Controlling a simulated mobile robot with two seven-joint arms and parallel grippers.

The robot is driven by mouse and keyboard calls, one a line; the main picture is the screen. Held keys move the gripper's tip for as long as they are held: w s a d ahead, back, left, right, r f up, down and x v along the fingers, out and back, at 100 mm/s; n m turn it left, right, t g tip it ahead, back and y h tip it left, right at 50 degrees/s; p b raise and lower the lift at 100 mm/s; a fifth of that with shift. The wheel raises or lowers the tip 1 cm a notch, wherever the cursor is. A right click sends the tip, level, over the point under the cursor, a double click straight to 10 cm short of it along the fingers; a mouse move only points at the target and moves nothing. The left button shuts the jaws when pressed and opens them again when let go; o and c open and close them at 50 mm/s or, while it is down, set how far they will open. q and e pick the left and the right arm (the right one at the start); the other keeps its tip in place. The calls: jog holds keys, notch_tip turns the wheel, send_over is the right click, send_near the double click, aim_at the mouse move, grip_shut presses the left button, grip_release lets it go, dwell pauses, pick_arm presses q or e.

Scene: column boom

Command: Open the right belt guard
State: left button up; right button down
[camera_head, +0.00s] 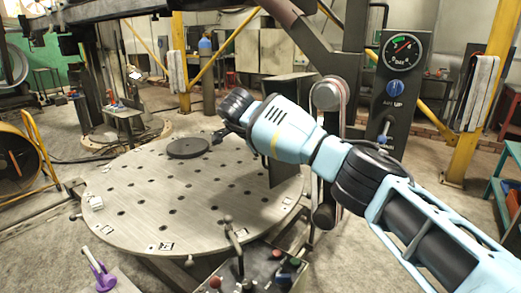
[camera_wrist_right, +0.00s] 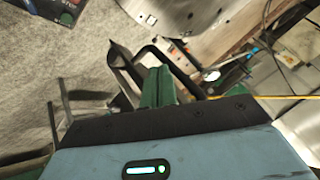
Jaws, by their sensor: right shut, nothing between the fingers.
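A round pulley with a belt (camera_head: 328,95) shows beside the column, right of centre in the head view. A dark upright panel (camera_head: 284,170) stands below and left of it, partly behind my right arm; I cannot tell whether it is the right belt guard. My right arm comes in from the right and crosses in front of the column. My right gripper (camera_head: 219,135) is at its far end over the round table, mostly hidden by the wrist. In the wrist view its green fingers (camera_wrist_right: 158,88) are together and empty, near dark bars. My left gripper is not in view.
A round perforated table (camera_head: 130,215) carries a dark disc (camera_head: 187,148). A control box with levers (camera_head: 260,272) stands at its front edge. A gauge panel (camera_head: 403,75) is on the right, near a yellow post (camera_head: 470,125).

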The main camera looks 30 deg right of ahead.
jog(key=v, duration=0.7)
